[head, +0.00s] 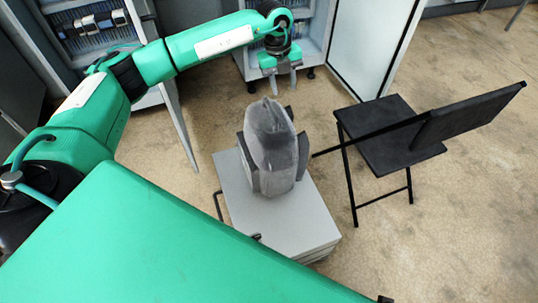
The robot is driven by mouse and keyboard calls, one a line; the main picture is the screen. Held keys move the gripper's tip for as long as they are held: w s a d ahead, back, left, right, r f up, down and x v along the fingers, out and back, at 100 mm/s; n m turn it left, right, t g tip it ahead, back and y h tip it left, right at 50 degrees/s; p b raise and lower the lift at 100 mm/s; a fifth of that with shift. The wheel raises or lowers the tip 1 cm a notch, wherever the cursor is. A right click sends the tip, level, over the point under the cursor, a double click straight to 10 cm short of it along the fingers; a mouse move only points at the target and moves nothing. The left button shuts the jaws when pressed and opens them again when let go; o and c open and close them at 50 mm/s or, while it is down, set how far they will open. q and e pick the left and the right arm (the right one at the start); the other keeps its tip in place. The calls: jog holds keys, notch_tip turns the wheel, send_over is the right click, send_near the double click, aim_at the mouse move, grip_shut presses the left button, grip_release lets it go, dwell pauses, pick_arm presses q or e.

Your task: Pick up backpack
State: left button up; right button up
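A grey backpack (270,148) stands upright on a low grey cabinet (235,195) in the middle of the head view. My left gripper (283,84) is at the end of the green arm that comes in from the left. It points down, above and beyond the backpack in the picture, and does not touch it. Its two grey fingers are apart with nothing between them. My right gripper is not in the head view.
A black folding chair (385,140) stands right of the low cabinet. Tall grey cabinets with open doors (368,45) line the back. A panel (178,118) stands left of the backpack. Bare floor (450,220) lies at the right.

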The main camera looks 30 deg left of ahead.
pick_arm(q)
jog(key=r+n+y, duration=0.1)
jog(key=r+y, duration=0.1)
send_over(271, 106)
jog(key=f, duration=0.8)
jog(key=shift+w+a+f, duration=0.15)
jog(key=shift+a+f, duration=0.1)
jog(key=shift+a, duration=0.1)
jog(key=shift+s+d+f, duration=0.15)
jog(key=shift+f, duration=1.2)
jog(key=shift+s+d+f, duration=0.1)
jog(key=shift+d+f, duration=0.05)
jog(key=shift+f, duration=1.2)
grip_shut()
jog(key=shift+r, duration=0.1)
jog(key=shift+w+r, duration=0.1)
jog(key=shift+w, duration=0.05)
